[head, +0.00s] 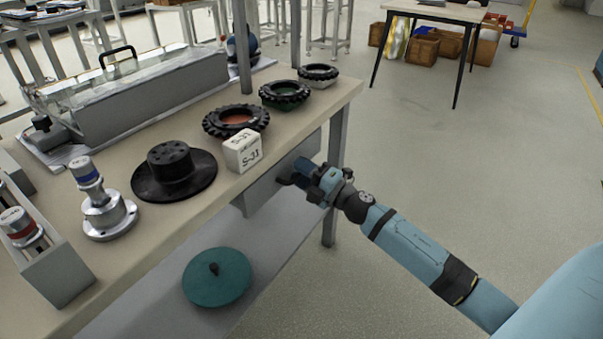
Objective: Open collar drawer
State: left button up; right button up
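A grey drawer (262,192) hangs under the front edge of the workbench, below the white block marked S-31. Its front looks flush under the bench top, though I cannot tell for sure whether it is fully shut. My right gripper (287,181) is at the drawer front, with its dark fingertips against or very close to it. The fingers and wrist hide part of the front and any handle. I cannot tell whether the fingers are open or closed on something. My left gripper is not in view.
The bench top (110,258) holds the white S-31 block (243,151), several black toothed rings, a black flanged hub (174,171) and a metal collar piece (104,205). A teal lidded disc (217,277) lies on the lower shelf. The floor to the right is clear.

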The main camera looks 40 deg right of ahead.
grip_shut()
jog(key=shift+s, duration=0.1)
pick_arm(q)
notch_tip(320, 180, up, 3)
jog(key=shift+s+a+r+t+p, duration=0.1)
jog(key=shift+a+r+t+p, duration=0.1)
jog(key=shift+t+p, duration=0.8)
pick_arm(e)
jog(key=r+v, duration=0.3)
jog(key=v, duration=1.3)
jog(key=shift+s+d, duration=0.2)
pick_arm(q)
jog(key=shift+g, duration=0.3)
pick_arm(e)
jog(key=shift+r, duration=0.1)
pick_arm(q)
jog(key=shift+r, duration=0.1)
pick_arm(e)
grip_release()
jog(key=shift+s, duration=0.1)
